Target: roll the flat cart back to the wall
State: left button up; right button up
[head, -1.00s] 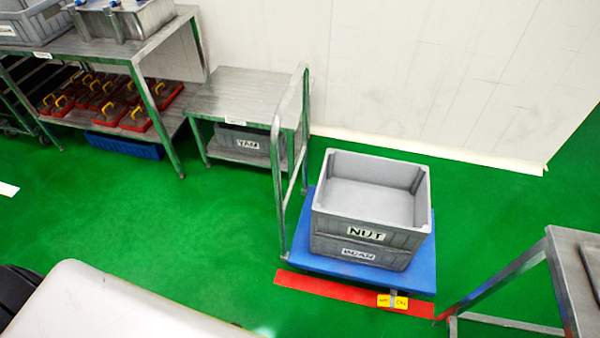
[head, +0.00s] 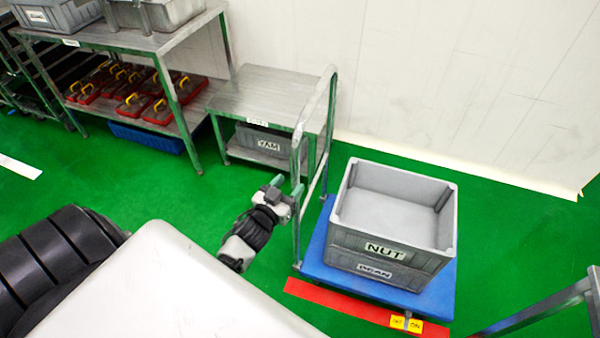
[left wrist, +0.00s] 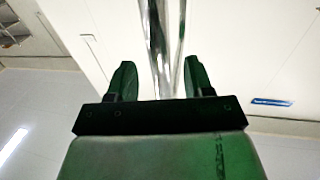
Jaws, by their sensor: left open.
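The flat cart has a blue deck (head: 318,248) and a tall metal push handle (head: 324,130) at its left end. Two stacked grey crates stand on it, the upper one labelled NUT (head: 398,212). My left gripper (head: 288,187) is open at the near post of the handle. In the left wrist view a shiny metal post (left wrist: 165,50) shows between the two open fingers (left wrist: 160,82); I cannot tell whether they touch it. The white wall (head: 450,80) stands behind the cart. My right gripper is not in view.
A low steel table (head: 262,92) with a YAM crate (head: 266,144) stands left of the handle. A larger steel table (head: 110,45) is farther left. A red floor strip (head: 350,305) lies along the cart's near side. Green floor is clear between deck and wall.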

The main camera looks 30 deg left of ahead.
aim_at(298, 174)
pick_arm(q)
jog(key=w, duration=0.5)
jog(key=shift+w+a, duration=0.15)
grip_shut()
